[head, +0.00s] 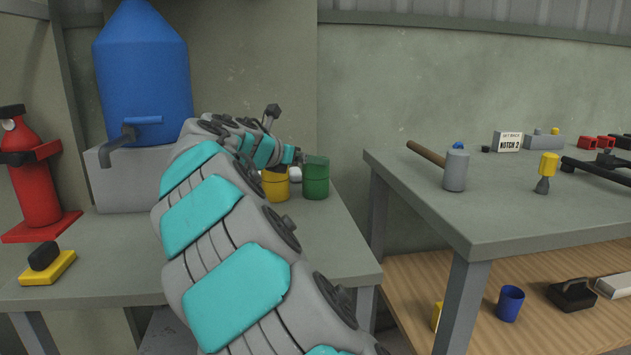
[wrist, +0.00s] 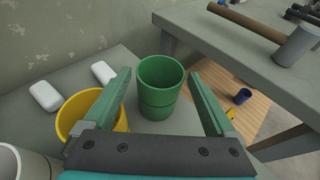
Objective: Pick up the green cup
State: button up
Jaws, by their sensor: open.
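The green cup (head: 316,178) stands upright on the left bench, near its right edge. In the wrist view the green cup (wrist: 160,88) sits between my two fingers, a little beyond the palm, with its open top visible. My gripper (wrist: 163,80) is open, with one green finger on each side of the cup and a gap showing to each. In the head view my gripper is small and mostly hidden behind my arm and close to the cups. The yellow cup (head: 276,184) stands just left of the green one, and in the wrist view it is beside my left finger (wrist: 112,100).
Two white rounded items (wrist: 44,96) lie behind the yellow cup, and a pale cup is at the lower left of the wrist view. A blue water tank (head: 140,75) stands left. The right table (head: 530,205) holds a mallet (head: 455,170), across a gap.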

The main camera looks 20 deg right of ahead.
jog(key=x, duration=0.4)
jog(key=shift+f, duration=0.15)
jog(key=c, duration=1.4)
